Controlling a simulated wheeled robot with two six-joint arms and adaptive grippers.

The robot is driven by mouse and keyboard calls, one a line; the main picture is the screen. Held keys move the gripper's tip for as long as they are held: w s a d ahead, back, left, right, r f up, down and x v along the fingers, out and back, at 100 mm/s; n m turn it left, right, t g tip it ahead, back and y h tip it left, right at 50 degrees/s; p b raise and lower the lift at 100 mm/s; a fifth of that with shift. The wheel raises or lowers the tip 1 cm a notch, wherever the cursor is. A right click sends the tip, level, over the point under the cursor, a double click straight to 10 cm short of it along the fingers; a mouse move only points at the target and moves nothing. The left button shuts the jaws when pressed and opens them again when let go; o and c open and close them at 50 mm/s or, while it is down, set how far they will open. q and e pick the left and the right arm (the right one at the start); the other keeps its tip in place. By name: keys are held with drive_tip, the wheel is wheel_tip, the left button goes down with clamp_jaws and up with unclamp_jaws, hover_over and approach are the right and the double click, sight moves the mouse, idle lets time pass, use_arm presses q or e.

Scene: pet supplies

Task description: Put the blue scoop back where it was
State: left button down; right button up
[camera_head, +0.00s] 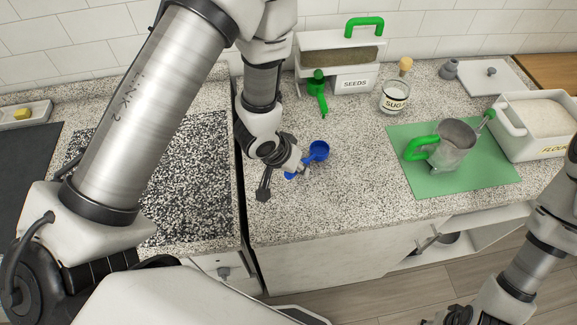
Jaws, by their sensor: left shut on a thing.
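The blue scoop (319,150) is on or just above the speckled counter, left of the green mat; I cannot tell whether it touches the counter. Its round bowl points up and to the right, and its handle is partly hidden by my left gripper (299,171). My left gripper is shut on the scoop's handle, coming in from the upper left. My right gripper (457,315) shows only in part at the bottom edge, low in front of the counter and far from the scoop. Its fingertips are hard to make out.
A green mat (480,180) holds a clear pitcher (455,150) with a green handle. Behind stand a seeds container (335,65), a green scoop (318,95), and a sugar jar (394,97). A flour bin (545,135) stands right. Counter between scoop and mat is clear.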

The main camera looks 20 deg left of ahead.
use_arm(q)
drive_tip(key=shift+f, duration=0.3)
drive_tip(key=shift+w+a+f, duration=0.1)
drive_tip(key=shift+w, duration=0.25)
drive_tip(key=c, duration=1)
unclamp_jaws()
drive_tip(key=shift+w+a+f, duration=0.15)
drive_tip(key=shift+w+a, duration=0.1)
drive_tip(key=shift+s+d+r, duration=0.25)
drive_tip(key=shift+s+r, duration=0.05)
drive_tip(key=shift+s, duration=0.1)
drive_tip(key=p+v, duration=0.1)
drive_tip(key=v, duration=0.4)
drive_tip(key=p+v, duration=0.1)
drive_tip(key=v, duration=0.5)
drive_tip(key=shift+a+r, duration=0.3)
use_arm(e)
drive_tip(key=shift+w+a+r, duration=0.2)
drive_tip(key=shift+w+r, duration=0.25)
drive_tip(key=shift+r, duration=0.05)
use_arm(q)
drive_tip(key=shift+w, duration=0.1)
